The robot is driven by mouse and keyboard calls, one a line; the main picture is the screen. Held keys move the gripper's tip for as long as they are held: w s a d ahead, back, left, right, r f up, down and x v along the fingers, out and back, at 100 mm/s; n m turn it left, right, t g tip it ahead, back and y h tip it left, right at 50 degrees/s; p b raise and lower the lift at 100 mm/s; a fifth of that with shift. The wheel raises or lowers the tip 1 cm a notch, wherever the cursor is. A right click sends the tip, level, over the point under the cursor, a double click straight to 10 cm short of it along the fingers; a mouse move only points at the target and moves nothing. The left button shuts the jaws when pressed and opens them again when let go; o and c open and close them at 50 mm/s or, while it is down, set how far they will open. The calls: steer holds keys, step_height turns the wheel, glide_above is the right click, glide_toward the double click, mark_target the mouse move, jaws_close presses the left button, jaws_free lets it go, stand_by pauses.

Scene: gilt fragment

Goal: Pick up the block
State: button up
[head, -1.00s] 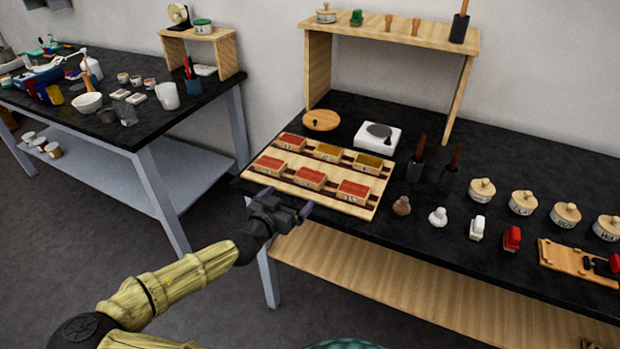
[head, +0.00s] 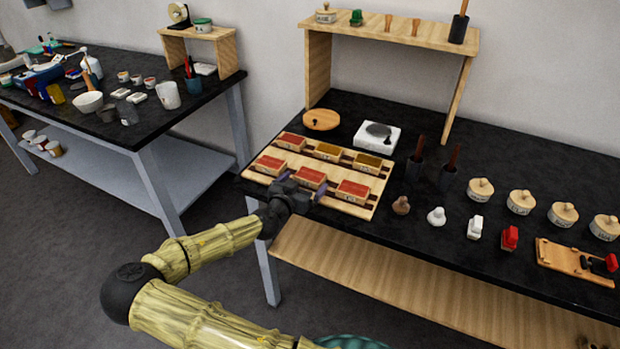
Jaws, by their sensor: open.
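Several wooden blocks with coloured tops sit in two rows on a slatted wooden tray (head: 352,208) on the black table. The front row has a left red-topped block (head: 270,165), a middle red-topped block (head: 310,177) and a right red-topped block (head: 352,191). The back row has a red-topped block (head: 291,141) and two yellow-topped blocks, one in the middle (head: 328,151) and one at right (head: 367,162). My gripper (head: 303,184) is open at the tray's front edge, by the front middle block, whose near side it partly hides. I cannot tell whether the fingers touch it.
Behind the tray are a round wooden lid (head: 321,119) and a white scale (head: 377,137), below a wooden shelf (head: 390,29). To the right stand dark holders (head: 415,168), small stamps (head: 475,227) and lidded pots (head: 521,201). Another cluttered table (head: 150,125) is at left.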

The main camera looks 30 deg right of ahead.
mark_target(308, 178)
steer(key=x, duration=0.2)
steer(key=p+x, duration=0.1)
steer(key=x, duration=0.2)
steer(key=shift+r, duration=0.25)
steer(key=shift+c, duration=0.2)
steer(key=c, duration=1)
